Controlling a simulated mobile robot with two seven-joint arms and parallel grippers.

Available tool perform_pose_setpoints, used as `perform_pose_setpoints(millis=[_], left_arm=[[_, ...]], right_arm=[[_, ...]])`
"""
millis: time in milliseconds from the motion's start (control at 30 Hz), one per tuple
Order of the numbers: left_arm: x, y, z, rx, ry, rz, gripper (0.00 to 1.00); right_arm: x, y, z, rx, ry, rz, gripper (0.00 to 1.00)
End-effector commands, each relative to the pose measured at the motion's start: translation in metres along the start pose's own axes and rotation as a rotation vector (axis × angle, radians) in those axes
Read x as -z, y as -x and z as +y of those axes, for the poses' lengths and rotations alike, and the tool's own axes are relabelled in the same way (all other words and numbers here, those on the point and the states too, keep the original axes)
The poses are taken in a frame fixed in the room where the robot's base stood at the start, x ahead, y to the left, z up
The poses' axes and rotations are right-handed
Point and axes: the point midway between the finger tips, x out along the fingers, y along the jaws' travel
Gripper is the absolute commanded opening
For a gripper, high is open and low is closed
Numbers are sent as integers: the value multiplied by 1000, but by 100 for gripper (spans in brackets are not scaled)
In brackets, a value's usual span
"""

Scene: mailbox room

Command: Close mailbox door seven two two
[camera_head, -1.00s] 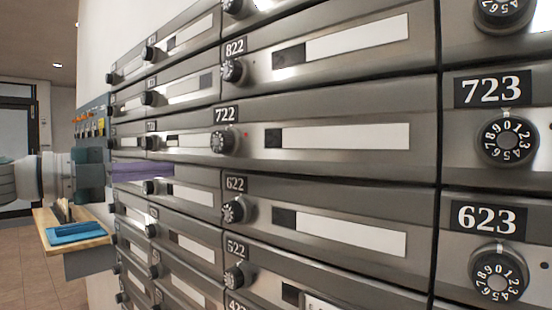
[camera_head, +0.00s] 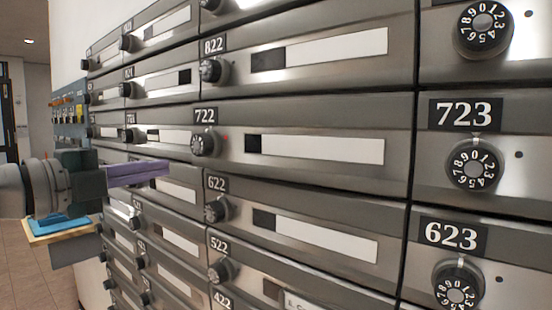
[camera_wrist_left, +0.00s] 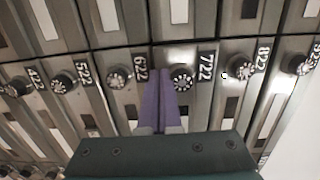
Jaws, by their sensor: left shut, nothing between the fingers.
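Mailbox door 722 (camera_head: 310,172) is a wide grey metal door in the middle of the head view. It has a black number dial (camera_head: 205,143), a small red dot and a white name strip. It looks about flush with the doors around it. My left gripper (camera_head: 168,168) has purple fingers, pressed together and empty. In the head view its tips are left of and slightly below the 722 dial. In the left wrist view the fingers (camera_wrist_left: 158,76) point at the doors, just beside the 722 dial (camera_wrist_left: 182,78). I cannot tell whether they touch a door. My right gripper is not in view.
Door 822 (camera_head: 350,75) is above and door 622 (camera_head: 300,225) below, each with a protruding dial. Doors 723 (camera_head: 510,186) and 623 (camera_head: 490,270) are at the right. A wooden shelf (camera_head: 62,237) with a blue item (camera_head: 60,224) is at lower left, behind my arm.

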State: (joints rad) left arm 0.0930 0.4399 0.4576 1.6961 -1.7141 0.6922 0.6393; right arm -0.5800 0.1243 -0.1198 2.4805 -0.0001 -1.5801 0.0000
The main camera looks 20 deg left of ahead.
Motion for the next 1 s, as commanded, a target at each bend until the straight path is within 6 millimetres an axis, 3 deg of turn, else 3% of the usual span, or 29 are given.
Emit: perform_pose_setpoints(millis=[200,400,833,1000], left_arm=[[0,-38,-1,2,2,0,0],[0,-55,0,0,0,0,0],[0,-58,0,-1,-1,0,0],[-12,-55,0,-3,-1,-25,0]], right_arm=[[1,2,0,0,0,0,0],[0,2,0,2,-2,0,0],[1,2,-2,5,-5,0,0],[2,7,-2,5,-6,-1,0]])
